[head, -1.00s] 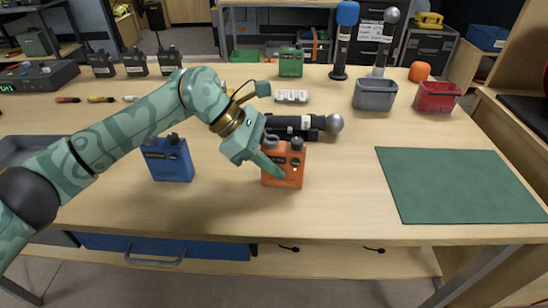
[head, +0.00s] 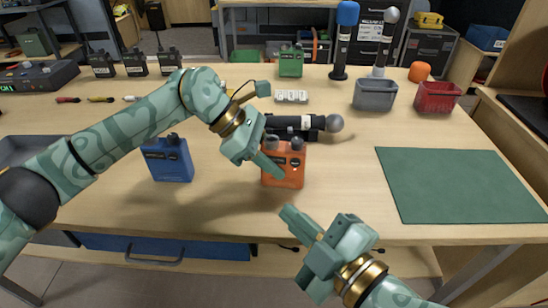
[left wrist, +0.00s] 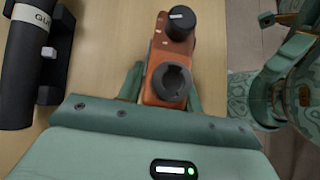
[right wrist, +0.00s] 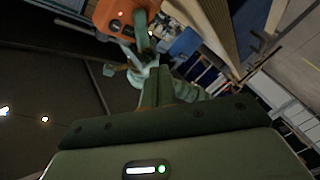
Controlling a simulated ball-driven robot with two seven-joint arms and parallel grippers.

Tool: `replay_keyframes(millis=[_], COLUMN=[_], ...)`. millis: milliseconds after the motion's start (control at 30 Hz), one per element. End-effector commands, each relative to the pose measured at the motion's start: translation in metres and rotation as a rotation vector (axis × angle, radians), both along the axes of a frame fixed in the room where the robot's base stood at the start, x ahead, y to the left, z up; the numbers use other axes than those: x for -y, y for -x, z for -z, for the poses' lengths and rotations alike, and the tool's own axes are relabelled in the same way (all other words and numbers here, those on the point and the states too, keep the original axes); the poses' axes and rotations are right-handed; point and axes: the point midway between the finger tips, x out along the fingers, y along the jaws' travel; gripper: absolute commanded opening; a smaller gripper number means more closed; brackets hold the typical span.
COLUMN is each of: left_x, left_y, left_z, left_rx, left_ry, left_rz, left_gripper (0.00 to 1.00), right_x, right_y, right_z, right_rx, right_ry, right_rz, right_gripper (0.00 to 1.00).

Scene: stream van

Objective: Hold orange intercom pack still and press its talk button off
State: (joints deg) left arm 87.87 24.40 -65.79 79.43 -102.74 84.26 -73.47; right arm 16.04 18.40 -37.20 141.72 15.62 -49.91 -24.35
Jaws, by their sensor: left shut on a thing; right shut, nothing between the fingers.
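The orange intercom pack (head: 285,168) stands upright near the front edge of the table, with two dark knobs on top. It shows from above in the left wrist view (left wrist: 166,65) and at the upper left of the right wrist view (right wrist: 117,18). My left gripper (head: 277,162) is shut on the pack, one finger across its front. My right gripper (head: 300,232) is shut and empty, in front of the table edge, below and to the right of the pack, apart from it. I cannot make out the state of the talk button.
A blue pack (head: 168,158) stands left of the orange one. A black microphone (head: 300,124) lies just behind it. A green mat (head: 455,185) covers the right side. A green pack (head: 291,62) stands far back.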

Motion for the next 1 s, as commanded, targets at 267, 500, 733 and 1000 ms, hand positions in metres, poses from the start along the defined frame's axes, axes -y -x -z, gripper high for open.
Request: replay_keyframes(millis=[267, 500, 733, 1000], left_x=[0.000, 0.000, 0.000, 0.000], left_y=[0.000, 0.000, 0.000, 0.000], left_z=[0.000, 0.000, 0.000, 0.000], left_rx=[0.000, 0.000, 0.000, 0.000], left_ry=[0.000, 0.000, 0.000, 0.000], left_rz=[0.000, 0.000, 0.000, 0.000], left_gripper=[0.10, 0.10, 0.10, 0.10], right_x=[0.005, 0.007, 0.008, 0.008], right_y=[-0.043, -0.071, -0.080, -0.079], right_z=[0.000, 0.000, 0.000, 0.001], right_rx=[0.001, 0.000, -0.002, -0.002], right_ry=[0.001, 0.000, -0.001, -0.002], right_rz=[0.003, 0.000, 0.001, 0.001], right_gripper=[0.00, 0.00, 0.00, 0.00])
